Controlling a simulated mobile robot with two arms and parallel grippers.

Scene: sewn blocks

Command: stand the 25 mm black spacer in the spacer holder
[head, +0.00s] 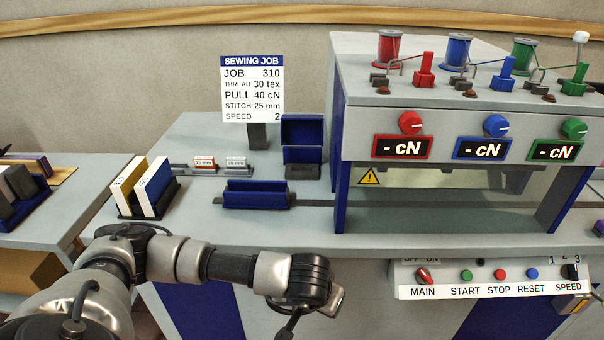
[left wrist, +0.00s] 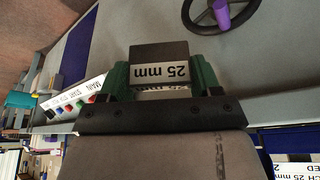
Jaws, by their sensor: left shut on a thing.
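In the left wrist view, my left gripper (left wrist: 161,80) is shut on the black spacer (left wrist: 160,52), between its green finger pads. The spacer's white label reads 25 mm, upside down in that view. In the head view, my left wrist is in front of the table's front edge, left of the control panel; fingertips and spacer are hidden there. A low grey rack (head: 180,168) at the back of the table carries small pieces labelled 15 mm and apparently 35 mm. A blue box (head: 302,138) stands to its right. I cannot tell for sure which is the spacer holder. My right gripper is not in view.
A blue trough (head: 255,195) sits on the table rail. A holder with yellow and blue-edged panels (head: 148,188) stands left. The sewing machine (head: 450,130) fills the right, with its control panel (head: 490,279) below. The table front beyond my wrist is clear.

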